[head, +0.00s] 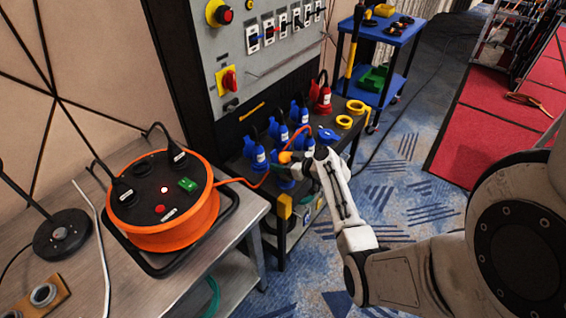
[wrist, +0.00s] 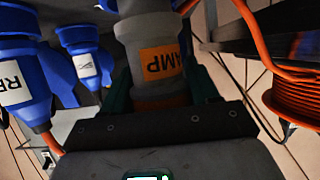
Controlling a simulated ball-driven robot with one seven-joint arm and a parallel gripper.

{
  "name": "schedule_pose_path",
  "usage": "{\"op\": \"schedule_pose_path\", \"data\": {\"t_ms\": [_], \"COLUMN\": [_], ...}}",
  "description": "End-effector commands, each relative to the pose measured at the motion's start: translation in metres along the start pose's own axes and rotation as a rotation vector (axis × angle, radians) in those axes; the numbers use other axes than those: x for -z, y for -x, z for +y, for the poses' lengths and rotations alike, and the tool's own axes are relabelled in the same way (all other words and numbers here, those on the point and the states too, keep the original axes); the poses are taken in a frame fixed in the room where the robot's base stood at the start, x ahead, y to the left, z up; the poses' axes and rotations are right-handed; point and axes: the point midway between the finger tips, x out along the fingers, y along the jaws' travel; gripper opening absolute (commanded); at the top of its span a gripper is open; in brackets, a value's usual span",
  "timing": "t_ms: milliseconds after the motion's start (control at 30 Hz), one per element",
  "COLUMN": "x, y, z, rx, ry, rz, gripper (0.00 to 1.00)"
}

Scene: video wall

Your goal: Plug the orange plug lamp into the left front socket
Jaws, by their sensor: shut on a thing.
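My gripper (head: 303,160) is low over the front of the dark equipment bench, beside several blue connectors. In the wrist view its two dark fingers (wrist: 160,88) are closed on the sides of a grey plug body with an orange label (wrist: 160,64) reading "AMP". In the head view a small orange patch (head: 285,157) shows at the jaws. The plug's far end is cut off in the wrist view. I cannot tell which opening is the left front socket. Blue connectors (head: 275,135) stand in rows on the bench, and one with a white label (wrist: 24,80) is left of the plug.
An orange cable reel (head: 160,225) with a black top sits on the grey table, with black plugs and a green switch on it. An orange cable (head: 235,182) runs from it toward the bench. A red connector (head: 322,98) and yellow rings (head: 350,112) are behind. Carpet is open at right.

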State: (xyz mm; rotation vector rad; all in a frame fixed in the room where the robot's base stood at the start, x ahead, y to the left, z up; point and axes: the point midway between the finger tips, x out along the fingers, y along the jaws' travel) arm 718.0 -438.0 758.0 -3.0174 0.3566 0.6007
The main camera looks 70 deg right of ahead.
Motion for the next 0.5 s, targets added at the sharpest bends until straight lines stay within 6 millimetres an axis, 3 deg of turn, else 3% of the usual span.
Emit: {"op": "schedule_pose_path", "data": {"t_ms": [500], "x": [-0.0069], "y": [-0.003], "z": [0.0], "rx": [0.0], "ry": [0.001], "rz": [0.0], "gripper": [0.23]}}
